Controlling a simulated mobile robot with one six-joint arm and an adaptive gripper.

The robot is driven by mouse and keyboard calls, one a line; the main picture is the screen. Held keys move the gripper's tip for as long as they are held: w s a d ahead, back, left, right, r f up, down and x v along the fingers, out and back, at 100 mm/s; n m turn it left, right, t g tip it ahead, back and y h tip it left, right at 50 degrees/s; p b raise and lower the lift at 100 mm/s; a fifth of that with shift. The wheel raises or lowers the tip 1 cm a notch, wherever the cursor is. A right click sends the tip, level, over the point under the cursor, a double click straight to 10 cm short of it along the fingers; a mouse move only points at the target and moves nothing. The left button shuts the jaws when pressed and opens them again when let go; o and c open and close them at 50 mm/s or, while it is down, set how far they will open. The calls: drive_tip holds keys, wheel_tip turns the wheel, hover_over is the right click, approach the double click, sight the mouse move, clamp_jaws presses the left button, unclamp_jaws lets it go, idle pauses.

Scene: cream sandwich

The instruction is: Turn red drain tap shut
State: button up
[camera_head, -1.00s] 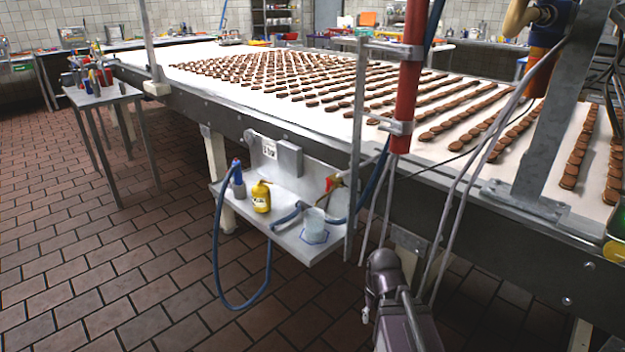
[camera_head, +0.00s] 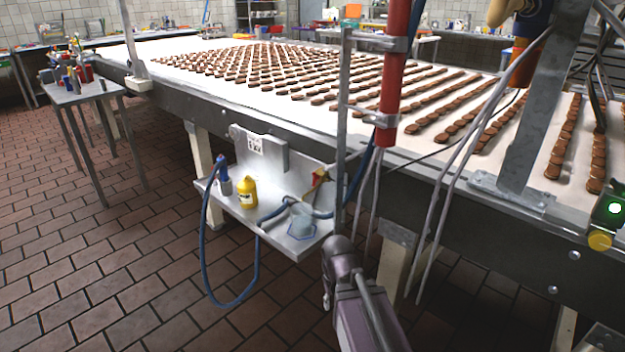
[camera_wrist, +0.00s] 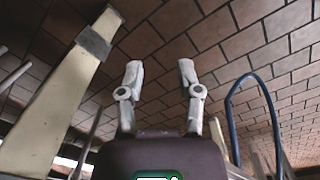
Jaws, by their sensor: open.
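A small red and yellow fitting (camera_head: 319,179), which looks like the drain tap, shows at the right back of the small metal shelf (camera_head: 210,197) on the table's side. It is partly hidden by blue hose and too small to tell how its handle is turned. My purple-grey arm (camera_head: 352,290) is in front of the table, to the lower right of the shelf. In the wrist view my gripper (camera_wrist: 160,73) has its two fingers apart, with nothing between them. The tap does not show clearly in that view.
A red post (camera_head: 394,80) and hanging cables stand close to my arm. The brick floor at left is open.

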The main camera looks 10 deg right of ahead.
sight(315, 179)
drive_tip(key=w+a+r+n+t+h, duration=0.1)
drive_tip(key=w+r+n+t+h, duration=0.1)
drive_tip(key=w+r+n+h, duration=0.2)
drive_tip(key=w+a+r+n+t+h+p, duration=0.1)
drive_tip(key=w+a+r+n+t+h, duration=0.1)
drive_tip(key=w+r+n, duration=0.3)
drive_tip(key=w+a+r+n+t+h, duration=0.1)
drive_tip(key=w+r+n+t+h, duration=0.1)
drive_tip(key=w+r+n+h, duration=0.2)
drive_tip(key=shift+w+a+r+n+h+p, duration=0.15)
drive_tip(key=shift+w+n+h, duration=0.1)
drive_tip(key=shift+w+n, duration=0.5)
drive_tip(key=shift+w+a+f+n+h+p, duration=0.1)
drive_tip(key=shift+w+n+h, duration=0.3)
drive_tip(key=shift+n, duration=0.6)
drive_tip(key=shift+w+a+r+n+h+p, duration=0.1)
drive_tip(key=shift+w+n+h+p, duration=0.05)
drive_tip(key=shift+w+n, duration=0.65)
drive_tip(key=w+a+r+n+t+h, duration=0.2)
drive_tip(key=w+a+r+n+t, duration=0.1)
drive_tip(key=a+r+n, duration=0.4)
drive_tip(key=shift+w+a+r+t+h, duration=0.3)
drive_tip(key=shift+t+h, duration=0.1)
drive_tip(key=shift+t, duration=0.4)
drive_tip(key=shift+d, duration=0.2)
drive_tip(key=x, duration=1.3)
drive_tip(key=shift+w+d, duration=0.2)
